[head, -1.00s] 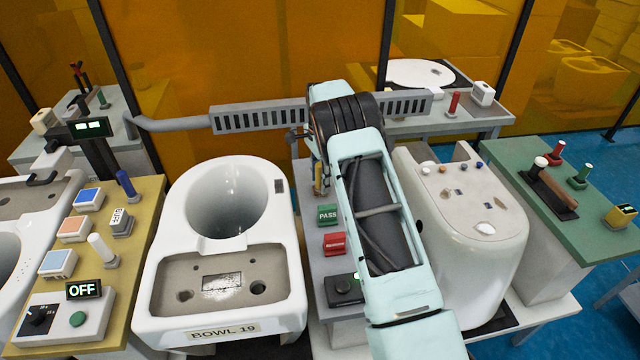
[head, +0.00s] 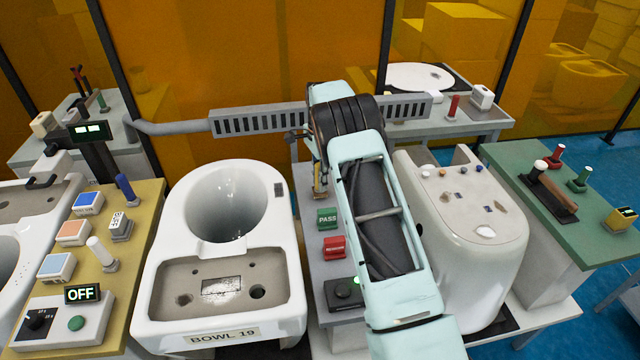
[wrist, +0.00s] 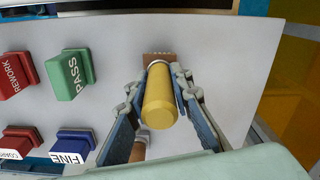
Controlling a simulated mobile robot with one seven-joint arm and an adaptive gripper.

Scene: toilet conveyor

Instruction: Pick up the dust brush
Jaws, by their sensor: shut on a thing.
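The dust brush appears to be the yellow-handled tool (wrist: 159,98) in the wrist view, with a pale collar and a brown block at its far end. My gripper (wrist: 160,90) has one finger on each side of the yellow handle and is shut on it. In the head view the brush (head: 319,181) is a small yellow and brown piece, partly hidden by my arm, over the grey panel left of the arm. I cannot tell whether its brown end touches the panel.
A green PASS button (wrist: 68,74), red REWORK button (wrist: 14,75) and blue FINE button (wrist: 73,146) stand beside the brush. A white toilet bowl (head: 185,225) is left of my arm, another white ceramic piece (head: 465,245) right. A pale-collared tan handle (wrist: 138,150) is close under the left finger.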

